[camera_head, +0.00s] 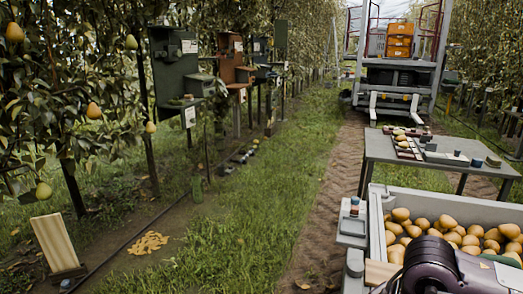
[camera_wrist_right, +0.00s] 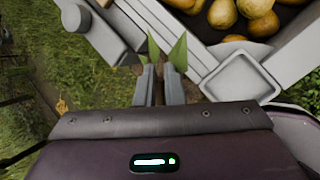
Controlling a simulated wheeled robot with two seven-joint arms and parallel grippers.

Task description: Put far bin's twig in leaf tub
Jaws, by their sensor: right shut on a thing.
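In the right wrist view, my right gripper (camera_wrist_right: 160,83) is shut on a twig (camera_wrist_right: 163,58) with two pointed green leaves that stick out past the fingertips. It is over the side of a grey bin of pears, whose wall shows in the head view (camera_head: 377,218). A shallow, square, pale grey tub (camera_wrist_right: 240,78) is just right of the fingers, apart from the twig; it looks empty. I cannot tell for sure that it is the leaf tub. In the head view my right arm's purple wrist fills the lower right, and its fingertips are hidden. My left gripper is not in view.
Pears (camera_head: 455,234) fill the bin. A grey cylinder (camera_wrist_right: 75,17) stands on a ledge beside the bin. A grey table (camera_head: 430,151) with trays stands behind. A wooden board (camera_head: 55,243) leans at left. Grass and a dirt track lie open left of the bin.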

